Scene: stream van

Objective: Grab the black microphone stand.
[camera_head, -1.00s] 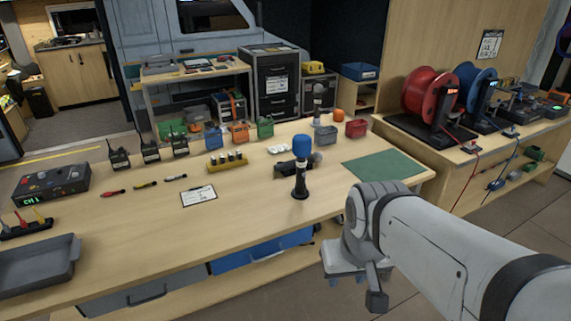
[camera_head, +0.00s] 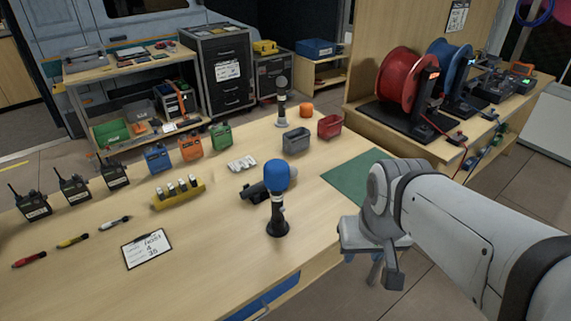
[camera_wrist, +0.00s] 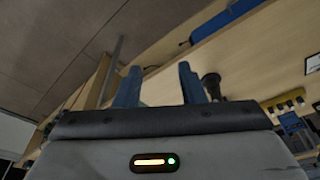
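The black microphone stand (camera_head: 277,226) stands upright on the wooden table near its front edge, with a round black base. A microphone with a blue foam top (camera_head: 277,176) sits on it. My gripper (camera_head: 363,258) is right of the stand, apart from it, beyond the table's front edge. In the wrist view its two blue fingers (camera_wrist: 160,86) are spread with nothing between them. A dark post, seemingly the stand (camera_wrist: 212,86), shows just right of the fingers, partly hidden.
Behind the stand lies a dark cylindrical object (camera_head: 252,191). A second microphone on a light stand (camera_head: 282,103) is farther back. A clipboard (camera_head: 146,249) lies left. A yellow holder (camera_head: 178,195) and a green mat (camera_head: 352,178) are on the table. Cable reels (camera_head: 407,80) stand at right.

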